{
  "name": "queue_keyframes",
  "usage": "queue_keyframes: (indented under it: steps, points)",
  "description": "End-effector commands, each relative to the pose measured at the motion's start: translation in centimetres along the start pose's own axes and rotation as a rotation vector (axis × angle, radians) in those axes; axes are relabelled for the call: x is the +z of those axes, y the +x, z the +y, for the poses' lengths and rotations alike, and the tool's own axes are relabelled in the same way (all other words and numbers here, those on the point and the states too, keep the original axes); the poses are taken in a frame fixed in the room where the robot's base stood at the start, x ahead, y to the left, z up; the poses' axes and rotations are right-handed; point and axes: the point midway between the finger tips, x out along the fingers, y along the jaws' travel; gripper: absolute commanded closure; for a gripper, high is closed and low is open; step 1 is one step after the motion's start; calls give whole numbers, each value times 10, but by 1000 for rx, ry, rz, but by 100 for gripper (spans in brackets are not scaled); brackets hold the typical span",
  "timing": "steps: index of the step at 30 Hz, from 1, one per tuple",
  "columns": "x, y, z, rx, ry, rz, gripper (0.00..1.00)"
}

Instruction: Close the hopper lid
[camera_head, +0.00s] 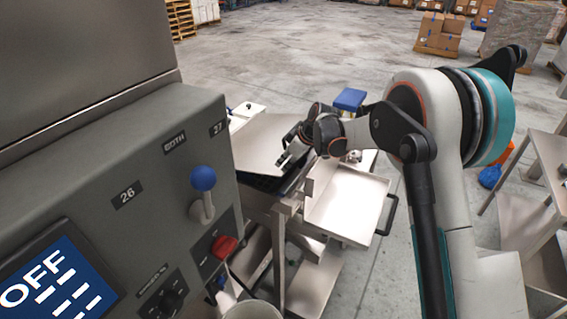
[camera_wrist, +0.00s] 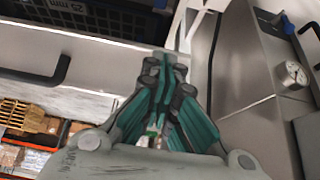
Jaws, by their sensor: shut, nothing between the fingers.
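The hopper lid appears to be the flat, pale metal panel (camera_head: 255,140) in the middle of the head view, beyond the grey control cabinet. A dark grate shows under its near edge, so it looks raised, though its exact angle is hard to tell. My gripper (camera_head: 283,158) is at the panel's right side with its fingers together and empty; I cannot tell if it touches the panel. In the wrist view my gripper (camera_wrist: 165,58) is shut, pointing up the picture. A black grate (camera_wrist: 90,18) marked 25 mm lies beyond it at upper left.
The control cabinet (camera_head: 110,165) with a blue-knobbed lever (camera_head: 203,180) and red knob (camera_head: 223,247) fills the left. A metal tray (camera_head: 345,203) with a black handle (camera_head: 390,215) is below my arm. Open floor lies behind.

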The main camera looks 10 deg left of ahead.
Motion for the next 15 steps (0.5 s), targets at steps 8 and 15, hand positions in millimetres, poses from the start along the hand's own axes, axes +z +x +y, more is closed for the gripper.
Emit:
queue_keyframes:
  steps: [8, 15]
  points:
    - [36, 37, 0, 0, 1, 0, 100]
    - [52, 54, 0, 0, 0, 0, 100]
